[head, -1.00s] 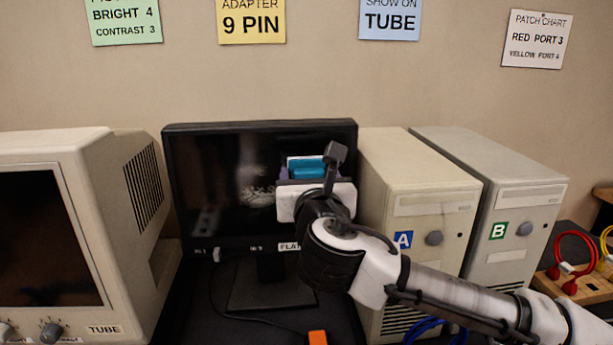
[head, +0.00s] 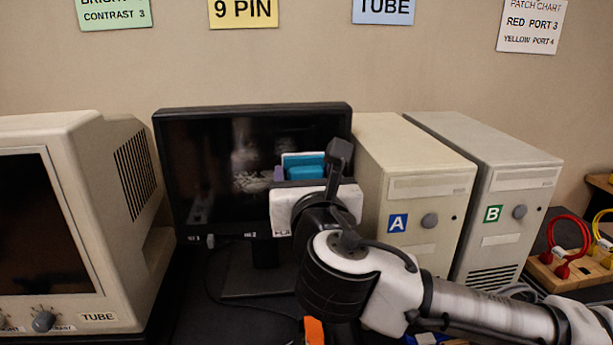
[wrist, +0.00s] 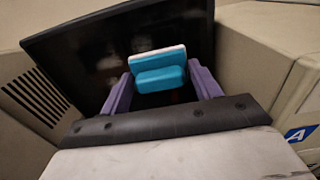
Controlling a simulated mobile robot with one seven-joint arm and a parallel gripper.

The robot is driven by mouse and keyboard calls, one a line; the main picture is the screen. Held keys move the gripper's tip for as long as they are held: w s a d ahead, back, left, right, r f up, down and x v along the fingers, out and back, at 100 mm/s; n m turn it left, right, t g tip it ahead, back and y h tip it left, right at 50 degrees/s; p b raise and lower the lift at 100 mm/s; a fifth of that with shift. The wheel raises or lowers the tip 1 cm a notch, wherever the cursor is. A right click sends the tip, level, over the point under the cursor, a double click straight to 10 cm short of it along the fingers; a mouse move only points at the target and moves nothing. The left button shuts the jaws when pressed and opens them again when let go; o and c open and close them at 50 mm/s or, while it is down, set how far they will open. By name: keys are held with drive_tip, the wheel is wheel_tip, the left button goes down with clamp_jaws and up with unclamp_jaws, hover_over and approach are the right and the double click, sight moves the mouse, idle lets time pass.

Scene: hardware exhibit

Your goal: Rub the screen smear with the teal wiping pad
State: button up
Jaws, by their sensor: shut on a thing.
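The black flat monitor (head: 200,150) stands at the centre, its dark screen facing me. A pale, streaky smear (head: 250,181) shows on its screen, left of the pad. The teal wiping pad (head: 306,172), with a white face layer towards the screen, is held between the purple fingers of my gripper (head: 298,178). In the wrist view the pad (wrist: 160,78) sits between both fingers, in front of the screen (wrist: 75,55). Whether the pad touches the screen cannot be told. My gripper hides the lower right of the monitor.
A beige tube monitor (head: 75,150) stands at left. Two beige computer towers, A (head: 415,185) and B (head: 505,190), stand close at right. A wooden block with red cables (head: 560,270) is at far right. An orange object (head: 314,331) is at the bottom, below my arm.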

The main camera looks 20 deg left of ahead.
drive_tip(key=shift+b+v, duration=1.45)
drive_tip(key=shift+b, duration=0.55)
drive_tip(key=shift+w+d, duration=0.1)
drive_tip(key=shift+w, duration=0.05)
